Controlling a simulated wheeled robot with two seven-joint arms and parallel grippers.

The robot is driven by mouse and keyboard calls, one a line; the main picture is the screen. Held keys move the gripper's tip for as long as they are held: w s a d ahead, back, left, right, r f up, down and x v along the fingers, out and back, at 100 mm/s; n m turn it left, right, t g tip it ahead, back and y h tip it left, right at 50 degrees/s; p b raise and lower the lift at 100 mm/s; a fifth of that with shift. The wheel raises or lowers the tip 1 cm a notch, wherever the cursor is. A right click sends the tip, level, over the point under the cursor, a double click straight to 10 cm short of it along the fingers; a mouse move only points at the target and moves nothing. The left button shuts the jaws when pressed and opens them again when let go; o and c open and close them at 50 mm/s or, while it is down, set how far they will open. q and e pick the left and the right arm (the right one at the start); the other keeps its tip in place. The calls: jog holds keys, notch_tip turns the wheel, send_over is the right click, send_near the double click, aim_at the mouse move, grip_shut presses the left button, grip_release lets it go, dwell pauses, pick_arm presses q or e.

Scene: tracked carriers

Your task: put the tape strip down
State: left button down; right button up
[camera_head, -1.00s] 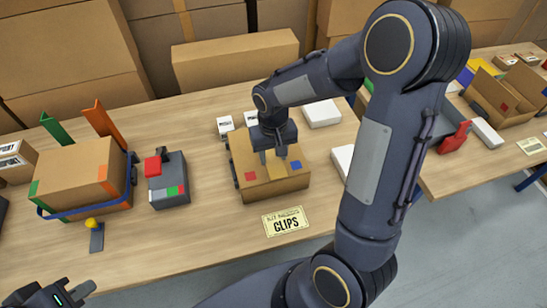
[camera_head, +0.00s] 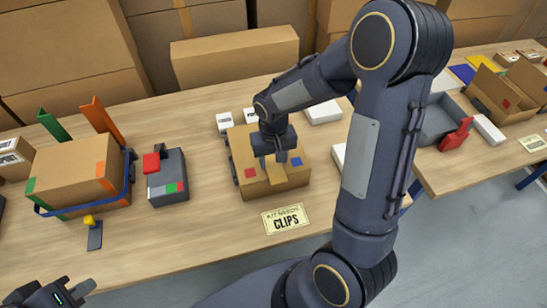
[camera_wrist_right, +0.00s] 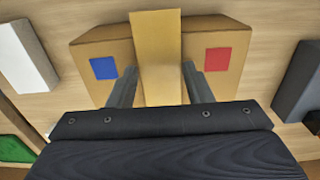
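The tape strip (camera_wrist_right: 157,50) is a tan-yellow band lying along the middle of the small cardboard box (camera_wrist_right: 104,40), between a blue and a red square. The same box (camera_head: 287,182) shows in the head view, behind the CLIPS card. My right gripper (camera_wrist_right: 159,92) points down at the box, with one finger on each side of the strip. A narrow gap shows between each finger and the strip, so it looks open. In the head view my right gripper (camera_head: 271,163) hides part of the strip. My left gripper (camera_head: 74,292) is at the lower left, empty, fingers apart.
A strapped carton (camera_head: 80,172) and a grey device with a red top (camera_head: 167,178) stand to the left. The CLIPS card (camera_head: 286,219) lies in front of the box. Small white boxes (camera_head: 225,122) stand behind it. A grey tray (camera_head: 442,118) is on the right table.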

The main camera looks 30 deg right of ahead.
aim_at(274, 166)
jog(key=o, duration=0.3)
jog(key=shift+r, duration=0.1)
jog(key=shift+r+p, duration=0.35)
jog(key=shift+p, duration=0.05)
jog(key=shift+r+p, duration=0.55)
notch_tip(274, 166, up, 11)
jog(key=b, duration=0.1)
jog(key=s+a+r+t+y, duration=0.1)
jog(key=s+t, duration=0.1)
jog(key=s, duration=0.3)
jog(key=s+a+r+t+y, duration=0.1)
jog(key=s, duration=0.5)
jog(key=s+a+r+n+t+y, duration=0.1)
jog(key=s+a+t, duration=0.1)
jog(key=s, duration=0.4)
jog(key=shift+a+r+t+y, duration=0.1)
jog(key=shift+r+t+y, duration=0.05)
jog(key=shift+t+y, duration=0.2)
